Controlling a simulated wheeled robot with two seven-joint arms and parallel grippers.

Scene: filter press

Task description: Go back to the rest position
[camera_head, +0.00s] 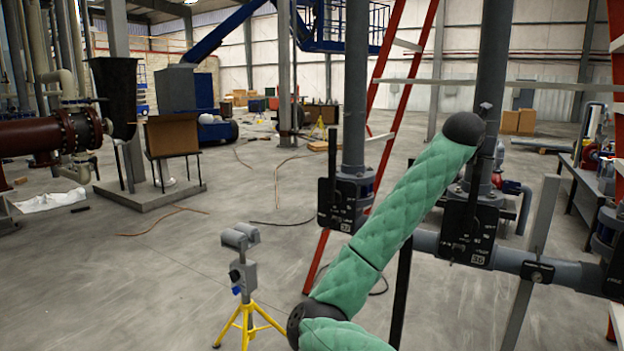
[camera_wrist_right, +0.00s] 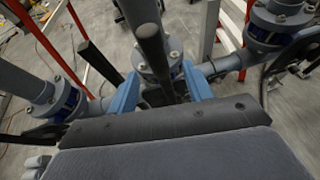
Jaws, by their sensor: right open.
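My right arm (camera_head: 385,235), in green quilted cover, rises from the bottom middle of the head view to a dark rounded joint in front of the valve marked 36 (camera_head: 465,235). My right gripper is hidden in the head view. In the right wrist view my right gripper (camera_wrist_right: 161,72) is open, its two blue fingers apart. A black upright bar, like a lever handle (camera_wrist_right: 150,42), stands between or just beyond the fingers; I cannot tell whether they touch it. My left gripper is not in view.
Another valve, marked 37 (camera_head: 342,203), sits left on a grey vertical pipe (camera_head: 355,90). A red ladder (camera_head: 402,70) stands behind. A horizontal pipe (camera_head: 510,260) runs right. A yellow tripod with a grey device (camera_head: 242,275) stands on the floor. Open floor lies left.

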